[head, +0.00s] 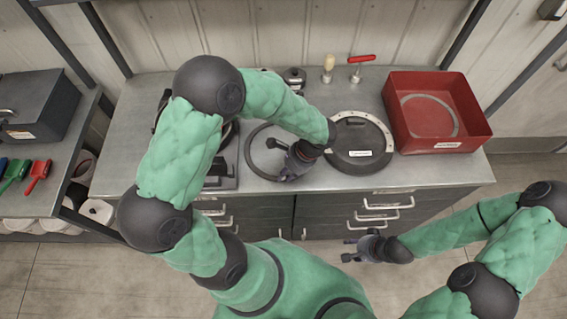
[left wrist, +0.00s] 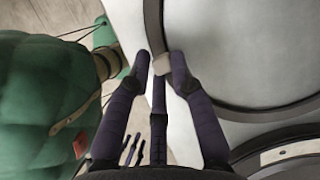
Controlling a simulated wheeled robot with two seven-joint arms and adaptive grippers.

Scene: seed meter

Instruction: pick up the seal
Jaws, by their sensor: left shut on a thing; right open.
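The seal, a thin black ring (head: 249,160), is over the left middle of the bench in the head view. In the left wrist view its dark band (left wrist: 270,112) curves from the upper middle to the right. My left gripper (head: 288,165) is at the ring's right side, shut on it; the fingers (left wrist: 160,65) close around the band beside a small beige tab. The gripper hides part of the ring. I cannot tell whether the ring is clear of the bench. My right gripper (head: 356,248) is open and empty, in front of the bench drawers.
A black round plate with a pale rim (head: 362,160) lies right of my left gripper. A red bin (head: 470,135) with a ring inside stands at the right. A red-handled tool (head: 360,64) and a pale-handled one (head: 328,66) stand behind. A grey toolbox (head: 35,105) is far left.

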